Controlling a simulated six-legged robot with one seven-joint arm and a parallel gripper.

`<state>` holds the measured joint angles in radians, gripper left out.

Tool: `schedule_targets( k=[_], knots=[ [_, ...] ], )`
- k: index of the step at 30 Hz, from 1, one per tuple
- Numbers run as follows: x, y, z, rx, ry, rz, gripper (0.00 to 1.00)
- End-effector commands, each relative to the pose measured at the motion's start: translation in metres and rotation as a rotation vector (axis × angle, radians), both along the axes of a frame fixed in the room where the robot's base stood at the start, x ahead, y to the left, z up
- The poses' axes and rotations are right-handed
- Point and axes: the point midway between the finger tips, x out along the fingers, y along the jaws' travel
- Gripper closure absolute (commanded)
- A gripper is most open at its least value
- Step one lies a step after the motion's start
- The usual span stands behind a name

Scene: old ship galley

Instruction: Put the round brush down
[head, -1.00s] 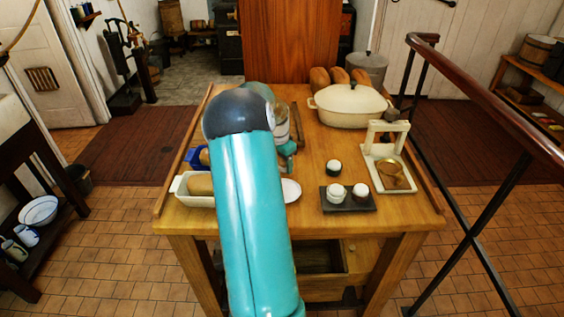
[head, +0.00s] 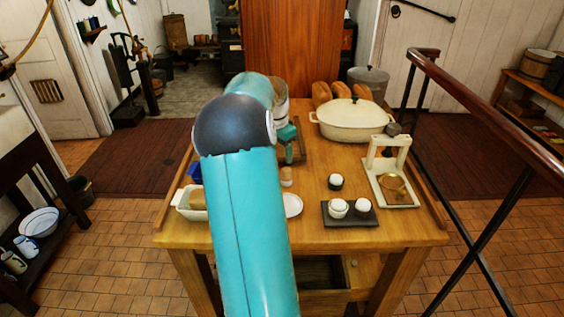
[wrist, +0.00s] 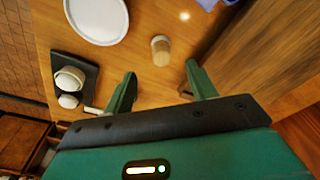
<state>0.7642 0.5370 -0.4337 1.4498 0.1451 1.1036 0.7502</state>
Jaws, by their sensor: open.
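The round brush (head: 286,176), a small pale cylinder with a tan lower part, is on the table (head: 310,228), beside the white plate (head: 292,204). The brush also shows in the wrist view (wrist: 161,51), just beyond the gap between my fingertips and apart from them. It looks upright there. My gripper (wrist: 161,76) is open and empty. In the head view my green gripper (head: 288,155) is partly hidden by my arm and shows just behind the brush.
A dark tray with white pots (head: 369,217) and a dark-and-white pot (head: 335,182) stand to the right. A loaf tin (head: 182,207) is at left.

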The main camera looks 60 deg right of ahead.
Motion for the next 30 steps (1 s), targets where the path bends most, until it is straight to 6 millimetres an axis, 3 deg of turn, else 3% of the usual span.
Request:
schedule_targets(
  k=[10, 14, 17, 22, 26, 30],
  knots=[
    [0.001, 0.003, 0.008, 0.001, -0.001, 0.004, 0.43],
    [0.017, 0.024, 0.020, -0.001, -0.022, 0.067, 0.43],
    [0.040, 0.063, 0.040, -0.004, -0.056, 0.189, 0.43],
    [0.079, 0.162, 0.076, -0.019, -0.123, 0.482, 0.43],
    [0.093, 0.241, 0.097, -0.040, -0.163, 0.719, 0.43],
    [0.092, 0.325, 0.113, -0.077, -0.197, 0.978, 0.43]
  ],
)
